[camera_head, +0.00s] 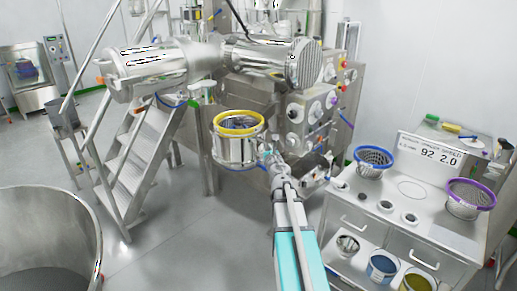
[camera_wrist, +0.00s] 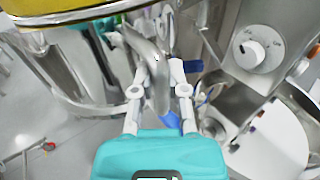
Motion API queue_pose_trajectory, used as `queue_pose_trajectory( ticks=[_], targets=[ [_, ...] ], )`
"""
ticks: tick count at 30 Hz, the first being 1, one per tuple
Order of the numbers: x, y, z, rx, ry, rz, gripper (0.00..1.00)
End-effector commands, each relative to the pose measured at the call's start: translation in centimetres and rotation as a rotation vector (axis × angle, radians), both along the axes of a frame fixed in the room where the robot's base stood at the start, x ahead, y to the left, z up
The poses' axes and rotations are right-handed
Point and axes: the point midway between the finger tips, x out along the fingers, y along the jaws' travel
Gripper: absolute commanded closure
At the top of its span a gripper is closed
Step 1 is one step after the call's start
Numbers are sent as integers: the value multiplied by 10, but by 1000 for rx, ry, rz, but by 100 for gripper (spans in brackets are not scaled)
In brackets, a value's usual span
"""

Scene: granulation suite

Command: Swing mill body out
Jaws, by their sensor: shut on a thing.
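The mill body (camera_head: 236,150) is a round steel housing with a yellow ring (camera_head: 238,122) around its open top. It stands in front of the steel machine, in the middle of the head view. In the wrist view its curved side and yellow rim fill the upper left (camera_wrist: 70,12). My gripper (camera_head: 270,160) is at the right side of the mill body. In the wrist view my gripper (camera_wrist: 158,85) is shut on a curved metal handle (camera_wrist: 150,55) beside the housing. The fingertips are partly hidden by the handle.
A cart (camera_head: 410,215) at the right bears a blue-rimmed basket (camera_head: 373,160), a purple-rimmed basket (camera_head: 469,198) and a sign. Steel stairs (camera_head: 135,165) stand at the left. A large steel bin (camera_head: 85,210) is at lower left. Open floor lies between.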

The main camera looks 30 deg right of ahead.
Motion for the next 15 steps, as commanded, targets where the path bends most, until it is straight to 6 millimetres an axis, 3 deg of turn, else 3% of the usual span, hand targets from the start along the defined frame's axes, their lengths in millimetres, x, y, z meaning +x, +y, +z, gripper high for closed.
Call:
queue_pose_trajectory(
  ticks=[6, 15],
  targets=[
    [-8, -16, 0, 3, -1, -7, 100],
    [-13, -25, 0, 2, -1, -17, 100]
  ],
)
